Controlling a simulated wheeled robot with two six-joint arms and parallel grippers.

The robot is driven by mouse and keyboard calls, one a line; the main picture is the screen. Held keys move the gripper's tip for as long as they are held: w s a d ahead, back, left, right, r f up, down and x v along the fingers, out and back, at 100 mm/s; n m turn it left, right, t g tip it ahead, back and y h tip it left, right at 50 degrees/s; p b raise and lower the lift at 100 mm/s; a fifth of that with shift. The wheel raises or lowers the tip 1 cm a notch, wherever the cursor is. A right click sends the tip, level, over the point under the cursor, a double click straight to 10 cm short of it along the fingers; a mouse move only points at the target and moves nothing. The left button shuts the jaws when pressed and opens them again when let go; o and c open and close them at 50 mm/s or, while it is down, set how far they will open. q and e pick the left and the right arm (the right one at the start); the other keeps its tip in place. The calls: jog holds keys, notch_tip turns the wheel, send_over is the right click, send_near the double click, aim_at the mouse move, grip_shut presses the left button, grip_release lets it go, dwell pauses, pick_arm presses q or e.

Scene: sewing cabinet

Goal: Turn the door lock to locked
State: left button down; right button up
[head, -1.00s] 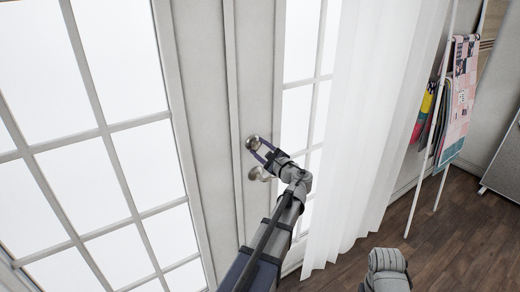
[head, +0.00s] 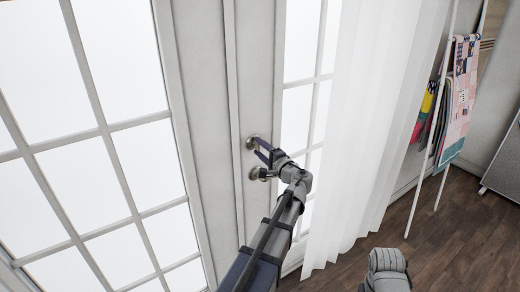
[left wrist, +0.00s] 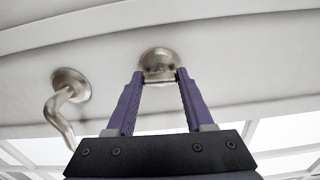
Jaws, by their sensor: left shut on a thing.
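The door lock (head: 251,141) is a small round metal fitting on the pale door frame, just above the door handle (head: 256,174). In the left wrist view the lock (left wrist: 158,60) is a round rose with a small turn piece between my fingertips, and the curved lever handle (left wrist: 60,110) is to its left. My left gripper (head: 261,150) reaches the lock from the lower right, its purple fingers shut on the turn piece. The fingers partly hide the turn piece, and I cannot tell its exact angle.
White glazed doors (head: 110,130) fill the left side. A sheer white curtain (head: 355,150) hangs right of the lock, close to my left arm. A rack with hanging fabrics (head: 461,90) stands farther right. The wooden floor (head: 440,230) is clear at lower right.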

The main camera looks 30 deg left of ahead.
dwell(0.4)
pick_arm(q)
jog(key=shift+c, duration=1.4)
grip_release()
jog(key=shift+d, duration=0.1)
jog(key=v, duration=0.7)
jog(key=shift+s+d, duration=0.2)
jog(key=shift+d, duration=0.1)
jog(key=s+d+f+n+g+h+p, duration=0.3)
jog(key=s+d+f+g+h, duration=0.2)
jog(key=s+d+f+h, duration=0.75)
jog(key=s+d+f+g+h, duration=0.1)
jog(key=s+d+f, duration=0.1)
jog(key=s+d, duration=0.3)
jog(key=s+d+f+m+g+h+p, duration=0.1)
jog(key=s+d, duration=0.4)
jog(key=d, duration=0.6)
notch_tip(320, 180, down, 2)
jog(key=shift+s+d+f+g, duration=0.2)
jog(key=shift+s+d+g, duration=0.15)
jog(key=shift+g, duration=0.35)
